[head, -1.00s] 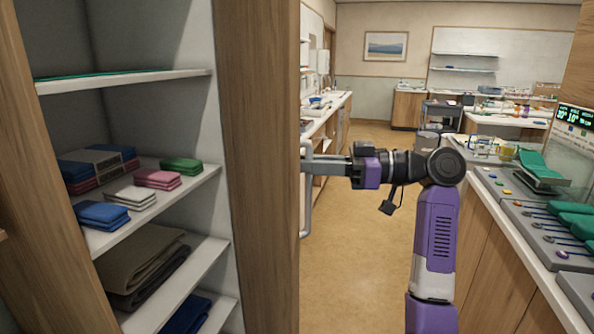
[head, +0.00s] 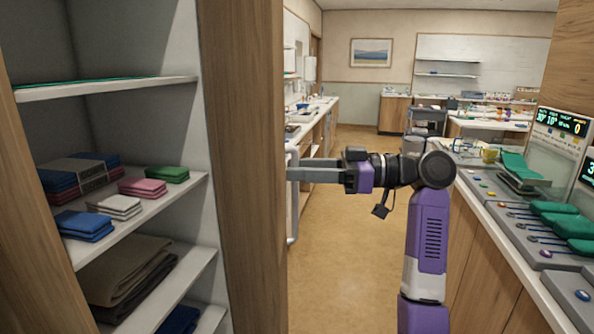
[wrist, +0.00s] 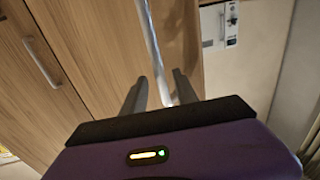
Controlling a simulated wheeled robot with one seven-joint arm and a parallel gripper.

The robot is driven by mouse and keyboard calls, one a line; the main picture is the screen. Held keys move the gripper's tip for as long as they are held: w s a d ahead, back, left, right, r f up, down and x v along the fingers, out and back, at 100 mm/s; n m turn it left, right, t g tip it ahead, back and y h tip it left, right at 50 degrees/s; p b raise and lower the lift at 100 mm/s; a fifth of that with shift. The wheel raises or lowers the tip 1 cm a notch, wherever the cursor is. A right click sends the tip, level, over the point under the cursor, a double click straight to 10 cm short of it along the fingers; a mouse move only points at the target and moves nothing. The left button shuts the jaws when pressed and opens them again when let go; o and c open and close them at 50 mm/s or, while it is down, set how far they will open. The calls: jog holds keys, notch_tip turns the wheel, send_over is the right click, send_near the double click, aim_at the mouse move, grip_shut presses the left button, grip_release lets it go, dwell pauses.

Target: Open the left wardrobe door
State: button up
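A wooden wardrobe panel (head: 243,170) stands beside the open shelves in the head view, with a vertical metal bar handle (head: 293,215) along its right side. I cannot tell how far this door is swung. My gripper (head: 292,175) reaches in from the right at the height of the handle. In the wrist view, the two dark fingers of my gripper (wrist: 160,80) are apart, with the bar handle (wrist: 152,40) running between them. A gap shows on each side of the bar, so the fingers do not look closed on it.
Wardrobe shelves hold folded cloths (head: 115,205) and blankets (head: 125,270). A counter with a monitor (head: 560,125) and trays runs along the right, close to my arm. The floor (head: 345,240) between is clear. Another handle (wrist: 42,63) shows on wood in the wrist view.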

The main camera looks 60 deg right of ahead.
jog(key=b+v, duration=0.1)
jog(key=v, duration=0.6)
jog(key=shift+w, duration=0.1)
dwell(0.4)
